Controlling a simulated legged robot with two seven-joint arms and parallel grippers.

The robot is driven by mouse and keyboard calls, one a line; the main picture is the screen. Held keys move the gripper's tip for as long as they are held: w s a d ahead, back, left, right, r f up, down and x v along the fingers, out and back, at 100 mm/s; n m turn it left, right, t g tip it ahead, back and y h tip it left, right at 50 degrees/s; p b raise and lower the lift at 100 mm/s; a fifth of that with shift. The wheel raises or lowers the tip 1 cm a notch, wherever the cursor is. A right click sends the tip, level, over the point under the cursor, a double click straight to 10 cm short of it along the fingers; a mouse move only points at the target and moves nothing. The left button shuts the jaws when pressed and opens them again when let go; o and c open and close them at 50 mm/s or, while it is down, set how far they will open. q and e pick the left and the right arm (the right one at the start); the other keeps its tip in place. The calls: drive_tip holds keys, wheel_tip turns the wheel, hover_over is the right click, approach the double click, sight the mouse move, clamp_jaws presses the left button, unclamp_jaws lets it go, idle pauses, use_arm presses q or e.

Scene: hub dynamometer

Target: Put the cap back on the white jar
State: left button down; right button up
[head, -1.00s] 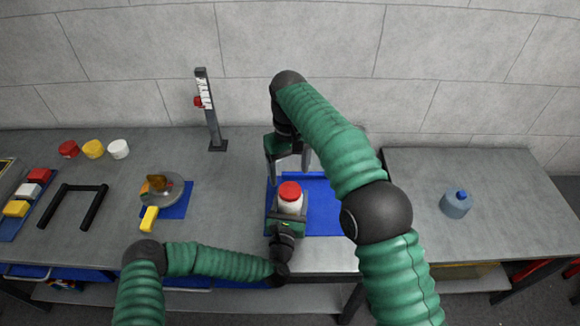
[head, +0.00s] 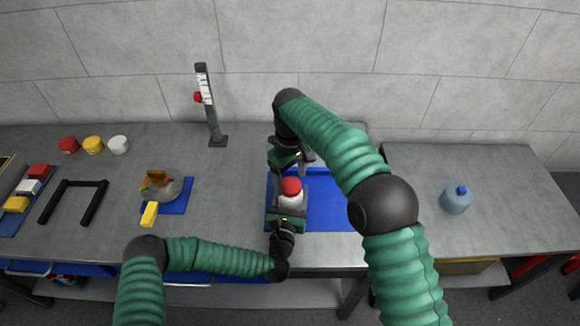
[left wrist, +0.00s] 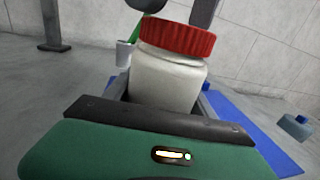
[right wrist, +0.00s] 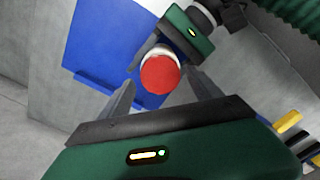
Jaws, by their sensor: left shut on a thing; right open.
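The white jar (head: 291,203) stands upright over the blue mat, and its body also shows in the left wrist view (left wrist: 165,82). A red cap (head: 291,186) sits over the jar's mouth; in the left wrist view the cap (left wrist: 178,37) meets the jar top. I cannot tell whether it is tightened. My left gripper (left wrist: 163,88) is shut on the jar's body, from the near side. My right gripper (right wrist: 164,92) is open and empty, behind and above the jar. In the right wrist view the red cap (right wrist: 160,74) lies ahead, between the finger directions, apart from them.
The blue mat (head: 335,215) extends right of the jar. A gauge stand (head: 211,110) rises at the back. Red (head: 68,144), yellow (head: 92,144) and white (head: 119,145) round pieces stand at back left.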

drive_tip(key=shift+f, duration=0.95)
drive_tip(key=c, duration=1.5)
drive_tip(key=o, duration=1.6)
drive_tip(key=shift+o, duration=0.2)
drive_tip(key=shift+r, duration=0.15)
use_arm(q)
drive_tip(key=shift+c, duration=1.2)
unclamp_jaws()
use_arm(e)
wheel_tip(320, 180, up, 12)
drive_tip(key=shift+w, duration=0.15)
drive_tip(key=shift+f, duration=0.2)
